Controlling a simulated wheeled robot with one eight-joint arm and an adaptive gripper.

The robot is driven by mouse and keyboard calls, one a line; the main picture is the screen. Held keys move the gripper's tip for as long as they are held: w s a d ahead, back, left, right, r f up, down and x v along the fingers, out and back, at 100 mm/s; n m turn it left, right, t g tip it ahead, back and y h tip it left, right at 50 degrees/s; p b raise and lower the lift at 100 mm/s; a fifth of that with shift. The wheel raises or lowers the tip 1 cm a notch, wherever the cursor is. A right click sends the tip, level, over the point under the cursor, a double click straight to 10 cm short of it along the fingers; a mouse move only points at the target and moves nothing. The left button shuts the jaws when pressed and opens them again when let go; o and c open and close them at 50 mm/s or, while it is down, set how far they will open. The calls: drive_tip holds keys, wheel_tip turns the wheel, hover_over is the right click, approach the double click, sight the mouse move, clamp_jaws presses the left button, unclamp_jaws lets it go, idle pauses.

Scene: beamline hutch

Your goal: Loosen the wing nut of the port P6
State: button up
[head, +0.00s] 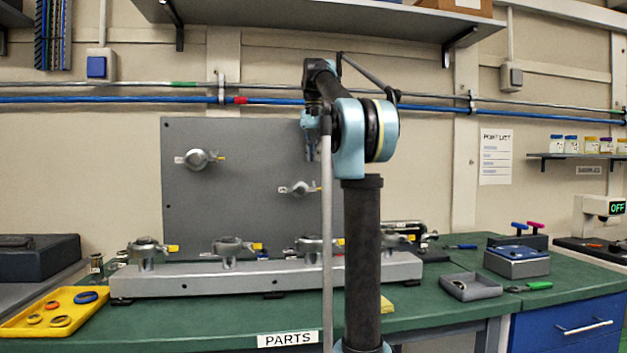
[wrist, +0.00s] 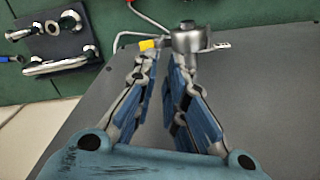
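A grey upright panel (head: 240,190) carries two metal clamped ports, one at the upper left (head: 200,159) and one lower near the middle (head: 298,188). Each has a small yellow tag. My gripper (head: 311,152) hangs in front of the panel's upper right. In the wrist view, my gripper (wrist: 163,62) is open and empty, its blue-padded fingers apart. A metal port (wrist: 188,38) with a yellow tag (wrist: 148,44) and a small metal arm (wrist: 222,46) lies just beyond the fingertips, nearer the right finger. I cannot read which port is P6.
A metal rail (head: 240,278) with several more clamped ports runs along the green bench (head: 420,310). A yellow tray (head: 20,322) with rings sits left. A grey bin (head: 470,287) and blue-topped box (head: 517,261) stand right. A shelf (head: 330,22) overhangs above.

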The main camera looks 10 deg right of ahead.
sight(314, 184)
wheel_tip(314, 184, down, 8)
drive_tip(key=shift+r, duration=0.15)
idle(0.3)
clamp_jaws()
drive_tip(key=shift+n, duration=1.7)
